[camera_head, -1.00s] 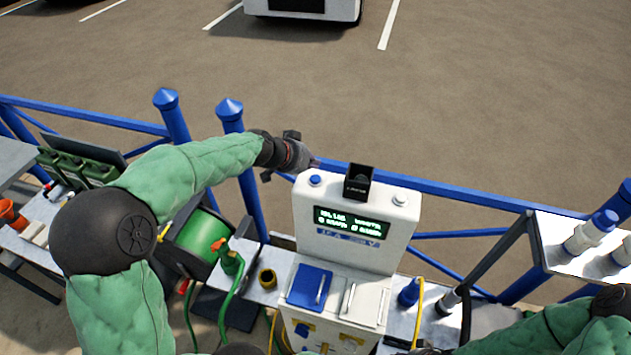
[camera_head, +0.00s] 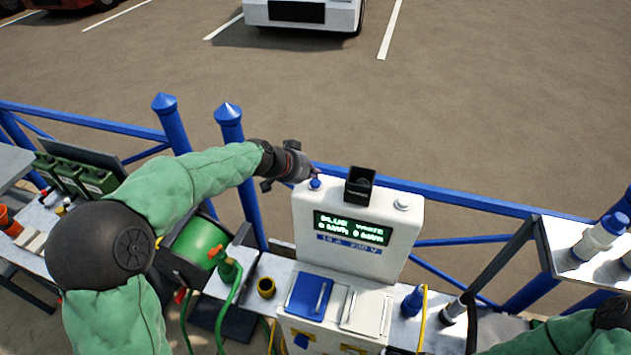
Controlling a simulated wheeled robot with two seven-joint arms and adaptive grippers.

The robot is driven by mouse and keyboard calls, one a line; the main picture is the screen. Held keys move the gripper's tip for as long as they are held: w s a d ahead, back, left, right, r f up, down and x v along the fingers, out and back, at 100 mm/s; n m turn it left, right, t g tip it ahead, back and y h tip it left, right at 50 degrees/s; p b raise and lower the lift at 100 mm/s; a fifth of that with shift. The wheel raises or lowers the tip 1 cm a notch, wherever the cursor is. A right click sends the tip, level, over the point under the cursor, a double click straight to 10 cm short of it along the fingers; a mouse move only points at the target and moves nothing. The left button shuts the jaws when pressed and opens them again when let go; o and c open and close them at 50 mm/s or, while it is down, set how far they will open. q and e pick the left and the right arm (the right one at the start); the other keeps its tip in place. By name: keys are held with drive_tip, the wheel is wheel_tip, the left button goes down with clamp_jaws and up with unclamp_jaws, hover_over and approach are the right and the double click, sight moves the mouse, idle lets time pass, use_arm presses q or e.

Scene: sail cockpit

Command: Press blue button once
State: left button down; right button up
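The blue button (camera_head: 315,184) sits on the top left of a white power pedestal (camera_head: 308,242). A white button (camera_head: 403,204) is at the top right of the same pedestal. My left gripper (camera_head: 312,174) is beside the blue button, with its tip right at the button's upper edge. I cannot tell whether it touches or presses it. Its fingers are small and dark, so I cannot tell whether they are open. My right arm shows at the bottom right corner, and its gripper is out of view.
A black holder (camera_head: 360,185) stands between the buttons. The pedestal's display (camera_head: 352,228) shows green text. Blue railing (camera_head: 450,199) runs behind. A green hose reel (camera_head: 200,243) is left of the pedestal, and white-and-blue bottles (camera_head: 598,238) stand on a shelf at right.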

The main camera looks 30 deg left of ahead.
sight(312, 183)
use_arm(q)
drive_tip(key=shift+f, duration=0.1)
idle(0.7)
drive_tip(key=shift+f+b, duration=0.4)
drive_tip(key=shift+b, duration=0.4)
drive_tip(key=shift+f+b, duration=0.5)
drive_tip(key=shift+b, duration=0.15)
idle(0.8)
drive_tip(key=shift+r, duration=0.15)
drive_tip(key=shift+r+p, duration=0.45)
drive_tip(key=shift+r, duration=0.35)
drive_tip(key=shift+r, duration=0.1)
drive_tip(key=shift+r+p, duration=1.5)
drive_tip(key=shift+r, duration=0.95)
